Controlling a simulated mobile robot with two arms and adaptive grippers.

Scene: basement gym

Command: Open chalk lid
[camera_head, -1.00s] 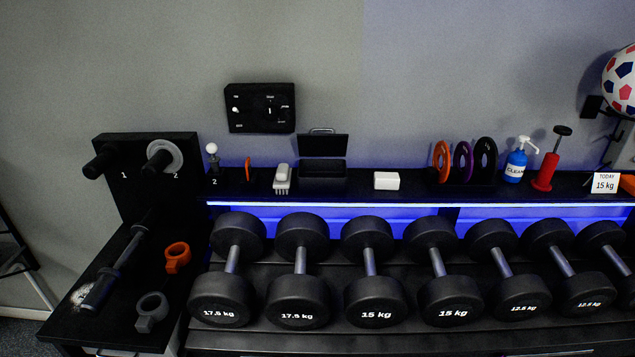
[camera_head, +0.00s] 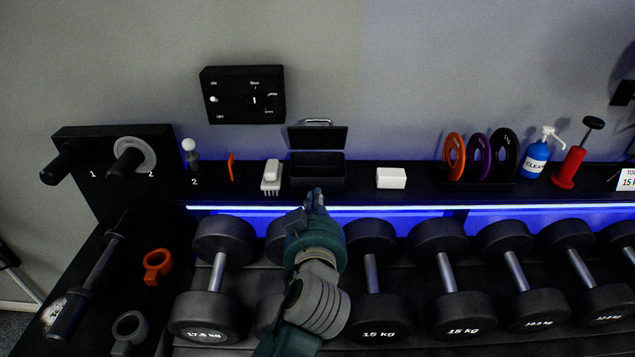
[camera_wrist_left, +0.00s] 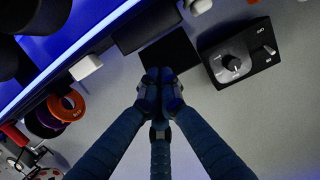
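The chalk box (camera_head: 317,170) is a black box on the shelf. Its black lid (camera_head: 317,138) stands raised behind it, with a metal handle (camera_head: 318,121) at the top edge. My left gripper (camera_head: 316,196) is just in front of the box, fingers pointing at it, apart from the lid as far as I can tell. In the left wrist view the fingertips (camera_wrist_left: 160,82) are drawn together with nothing visible between them. The dark lid (camera_wrist_left: 169,50) and the box (camera_wrist_left: 145,26) show beyond them. The right gripper is not in view.
A brush (camera_head: 271,178) stands left of the box and a white block (camera_head: 391,178) right of it. Dumbbells (camera_head: 447,273) fill the rack below. A black control panel (camera_head: 242,95) hangs above. Plates (camera_head: 479,158) and a blue bottle (camera_head: 536,158) are further right.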

